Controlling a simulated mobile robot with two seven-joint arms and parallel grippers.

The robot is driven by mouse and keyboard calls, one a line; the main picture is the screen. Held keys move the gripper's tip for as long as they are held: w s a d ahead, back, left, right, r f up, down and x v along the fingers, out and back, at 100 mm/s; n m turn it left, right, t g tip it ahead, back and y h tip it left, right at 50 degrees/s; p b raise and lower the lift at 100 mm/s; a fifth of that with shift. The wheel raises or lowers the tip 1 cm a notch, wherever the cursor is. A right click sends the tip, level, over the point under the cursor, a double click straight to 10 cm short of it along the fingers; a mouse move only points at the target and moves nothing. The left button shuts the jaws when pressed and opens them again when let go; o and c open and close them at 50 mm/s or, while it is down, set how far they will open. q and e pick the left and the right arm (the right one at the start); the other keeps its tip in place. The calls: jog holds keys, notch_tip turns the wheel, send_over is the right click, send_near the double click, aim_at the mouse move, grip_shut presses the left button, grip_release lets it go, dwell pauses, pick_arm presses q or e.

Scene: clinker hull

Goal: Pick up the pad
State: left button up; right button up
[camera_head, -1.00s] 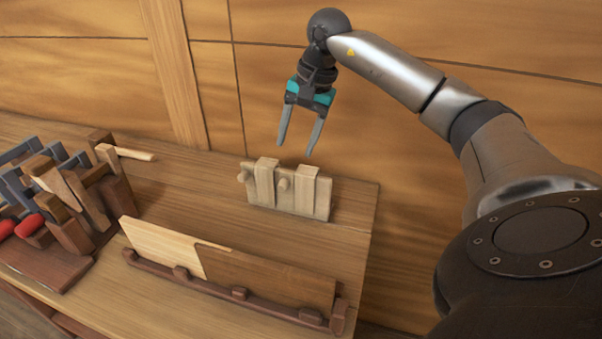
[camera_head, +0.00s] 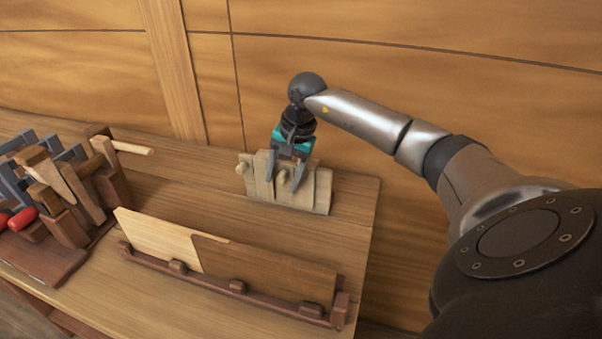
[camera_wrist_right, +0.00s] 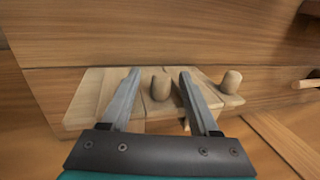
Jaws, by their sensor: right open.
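Nothing in view is clearly marked as the pad. A pale wooden piece (camera_head: 321,192) with flat strips and two round pegs stands at the back right of the bench. One strip (camera_head: 264,172) is upright at its left part. My right gripper (camera_head: 282,184) is open and empty, pointing down in front of this piece. In the right wrist view one peg (camera_wrist_right: 160,86) shows between the open fingers (camera_wrist_right: 158,72), and the other peg (camera_wrist_right: 231,82) is to their right. I cannot tell whether the fingers touch anything. My left gripper is not in view.
A dark rack (camera_head: 238,287) at the front holds a pale board (camera_head: 155,237) and a brown board (camera_head: 270,270). Clamps and wooden-handled tools (camera_head: 60,190) crowd the left. A plank wall (camera_head: 450,90) rises behind. The bench between rack and pale piece is clear.

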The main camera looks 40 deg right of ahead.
jog(key=x, duration=0.3)
jog(key=shift+w+a+f, duration=0.1)
jog(key=shift+f, duration=0.1)
jog(key=shift+c, duration=0.2)
grip_shut()
